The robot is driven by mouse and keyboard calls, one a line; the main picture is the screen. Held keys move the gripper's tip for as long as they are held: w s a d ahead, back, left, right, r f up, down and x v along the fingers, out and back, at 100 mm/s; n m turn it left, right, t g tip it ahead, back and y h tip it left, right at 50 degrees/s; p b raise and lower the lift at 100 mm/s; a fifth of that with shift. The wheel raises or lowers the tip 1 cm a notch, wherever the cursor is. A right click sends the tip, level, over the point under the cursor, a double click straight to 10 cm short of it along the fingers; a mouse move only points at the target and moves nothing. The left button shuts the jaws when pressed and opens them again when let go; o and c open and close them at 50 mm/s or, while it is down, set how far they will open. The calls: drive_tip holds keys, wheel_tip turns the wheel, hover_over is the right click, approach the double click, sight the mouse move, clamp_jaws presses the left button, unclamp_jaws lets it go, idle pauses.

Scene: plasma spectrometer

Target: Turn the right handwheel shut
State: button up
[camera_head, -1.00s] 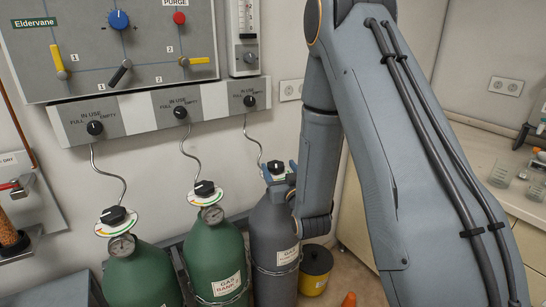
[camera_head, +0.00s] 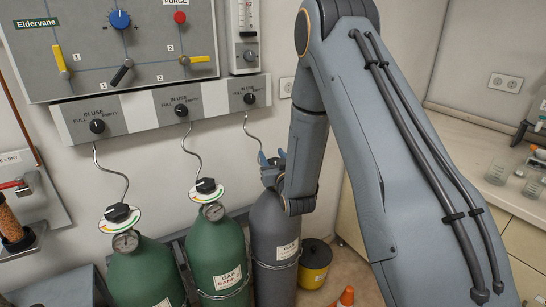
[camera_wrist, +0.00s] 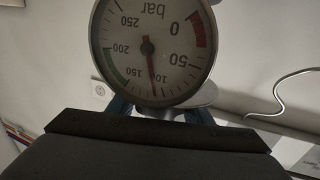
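The right gas cylinder (camera_head: 275,235) is grey and stands upright at the right end of the row. Its handwheel, on top, is largely hidden by my gripper (camera_head: 272,158) in the head view. My blue-grey fingertips stick up at the cylinder's top, a little apart. In the wrist view the fingers (camera_wrist: 162,112) show partly, either side below a round pressure gauge (camera_wrist: 150,52). The gauge appears upside down, its needle between 100 and 150 bar. The handwheel does not show clearly there, and I cannot tell whether the fingers grip it.
Two green cylinders with black handwheels, the middle one (camera_head: 215,255) and the left one (camera_head: 145,275), stand to the left. A valve panel (camera_head: 120,45) is on the wall above. A yellow can (camera_head: 315,262) and orange cone (camera_head: 346,297) are on the floor at right.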

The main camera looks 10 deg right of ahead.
drive_tip(key=c, duration=0.3)
drive_tip(key=shift+d+m+h, duration=0.1)
drive_tip(key=shift+m+h, duration=0.2)
drive_tip(key=shift+h, duration=0.2)
drive_tip(key=m+h+b, duration=0.1)
drive_tip(key=h, duration=0.1)
drive_tip(key=d+m+h+b, duration=0.1)
drive_tip(key=m+h, duration=0.1)
drive_tip(key=h, duration=0.1)
drive_tip(key=shift+m+g+h, duration=0.3)
drive_tip(key=shift+g, duration=0.1)
drive_tip(key=shift+s+d+m+g+h+b, duration=0.2)
drive_tip(key=shift+d+m+g+h+b, duration=0.15)
drive_tip(key=shift+m+g+h, duration=0.55)
drive_tip(key=shift+s+d+m+g+h+b, duration=0.2)
drive_tip(key=shift+m+g+h+b, duration=0.25)
drive_tip(key=shift+m+h, duration=0.75)
drive_tip(key=shift+s+d+m+g+h+b, duration=0.25)
drive_tip(key=shift+m+g+h, duration=0.45)
drive_tip(key=shift+h, duration=0.7)
drive_tip(key=shift+w+r, duration=0.1)
drive_tip(key=o, duration=1.1)
drive_tip(key=shift+d, duration=0.1)
drive_tip(key=shift+c, duration=0.2)
